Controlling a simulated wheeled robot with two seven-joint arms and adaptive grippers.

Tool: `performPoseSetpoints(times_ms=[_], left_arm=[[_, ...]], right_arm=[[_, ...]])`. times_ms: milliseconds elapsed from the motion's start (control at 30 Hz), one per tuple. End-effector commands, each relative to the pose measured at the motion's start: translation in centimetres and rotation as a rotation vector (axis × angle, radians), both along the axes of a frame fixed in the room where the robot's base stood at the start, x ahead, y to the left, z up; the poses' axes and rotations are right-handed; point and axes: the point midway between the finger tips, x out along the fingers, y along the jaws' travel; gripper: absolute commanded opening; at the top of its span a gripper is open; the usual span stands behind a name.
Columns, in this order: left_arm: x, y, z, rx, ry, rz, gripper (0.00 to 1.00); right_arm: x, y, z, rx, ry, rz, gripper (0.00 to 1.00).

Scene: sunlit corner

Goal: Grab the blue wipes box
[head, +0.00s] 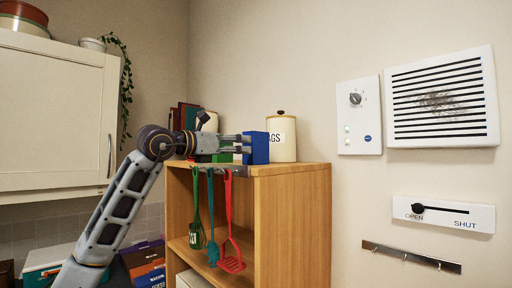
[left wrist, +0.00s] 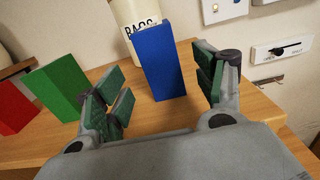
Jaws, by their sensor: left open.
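The blue wipes box (head: 259,147) stands upright on top of the wooden shelf unit, near its front edge. In the left wrist view the blue box (left wrist: 160,62) stands ahead of my left gripper (left wrist: 165,90), roughly between its two spread fingers. The fingers are open, with visible gaps to the box on both sides. In the head view my left gripper (head: 240,144) reaches in from the left at the height of the box. My right gripper is in neither view.
A cream canister (head: 283,139) stands close behind the blue box. A green box (left wrist: 58,85) and a red box (left wrist: 16,112) stand to its left. Utensils, including a red spatula (head: 231,225), hang from the shelf unit's (head: 292,220) front.

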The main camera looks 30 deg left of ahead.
Motion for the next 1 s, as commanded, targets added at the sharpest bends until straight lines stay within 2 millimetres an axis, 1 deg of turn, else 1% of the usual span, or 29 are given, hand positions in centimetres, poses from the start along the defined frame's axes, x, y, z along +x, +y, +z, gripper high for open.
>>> performPoseSetpoints(times_ms=[100, 300, 433, 800, 1000], left_arm=[[1.4, -0.5, 0.2, -0.002, 0.000, -0.001, 0.70], [3.1, -1.1, 0.1, 0.000, 0.000, 0.000, 0.70], [3.4, -1.2, 0.1, 0.001, -0.001, 0.000, 0.70], [3.5, -1.3, 0.0, 0.000, 0.000, 0.000, 0.70], [4.5, -1.6, 0.2, 0.000, 0.001, -0.001, 0.70]], right_arm=[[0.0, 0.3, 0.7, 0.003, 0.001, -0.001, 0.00], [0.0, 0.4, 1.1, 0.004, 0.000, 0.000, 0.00], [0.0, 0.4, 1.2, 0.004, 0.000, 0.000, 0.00], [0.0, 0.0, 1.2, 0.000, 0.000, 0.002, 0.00], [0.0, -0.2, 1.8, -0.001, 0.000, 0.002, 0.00]])
